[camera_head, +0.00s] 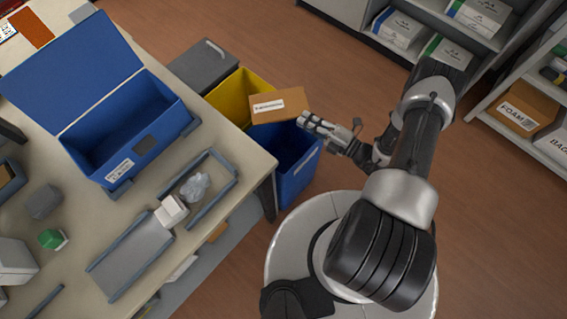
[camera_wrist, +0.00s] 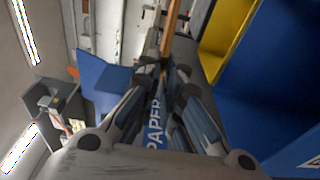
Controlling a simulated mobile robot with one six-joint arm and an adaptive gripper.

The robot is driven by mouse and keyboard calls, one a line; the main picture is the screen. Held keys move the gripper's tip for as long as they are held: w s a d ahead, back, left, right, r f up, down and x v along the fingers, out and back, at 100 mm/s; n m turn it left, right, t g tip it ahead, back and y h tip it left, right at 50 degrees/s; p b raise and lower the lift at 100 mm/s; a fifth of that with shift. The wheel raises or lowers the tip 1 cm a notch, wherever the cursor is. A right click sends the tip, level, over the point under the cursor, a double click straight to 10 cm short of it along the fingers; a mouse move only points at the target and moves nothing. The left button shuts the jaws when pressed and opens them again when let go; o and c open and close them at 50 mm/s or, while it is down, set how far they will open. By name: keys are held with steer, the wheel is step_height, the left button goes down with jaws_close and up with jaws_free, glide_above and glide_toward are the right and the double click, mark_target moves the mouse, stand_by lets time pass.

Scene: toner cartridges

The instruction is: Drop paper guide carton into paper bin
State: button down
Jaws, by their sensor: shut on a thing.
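The paper guide carton (camera_head: 280,105) is a flat brown box with a white label. My gripper (camera_head: 304,119) is shut on its right end and holds it above the bins. In the head view the carton overlaps the boundary between the yellow bin and the blue bin (camera_head: 294,176). In the wrist view the carton (camera_wrist: 171,28) shows edge-on beyond my fingertips (camera_wrist: 171,75). White PAPER lettering shows on a blue surface between my fingers in the wrist view. The carton hides part of the blue bin's opening in the head view.
A yellow bin (camera_head: 232,97) and a grey lidded bin (camera_head: 203,64) stand in line with the blue one. Left is a table (camera_head: 235,150) with an open blue box (camera_head: 130,140) and grey trays. Shelves with cartons (camera_head: 515,105) stand at right. Floor behind the bins is clear.

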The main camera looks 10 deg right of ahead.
step_height(320, 180, down, 11)
steer(key=s+b, duration=0.1)
steer(key=b, duration=0.3)
steer(key=shift+s+r+y+b, duration=0.15)
steer(key=shift+s+y+b, duration=0.15)
steer(key=c, duration=1.7)
jaws_free()
steer(key=v, duration=1.2)
steer(key=shift+d+r, duration=0.15)
steer(key=shift+r, duration=0.1)
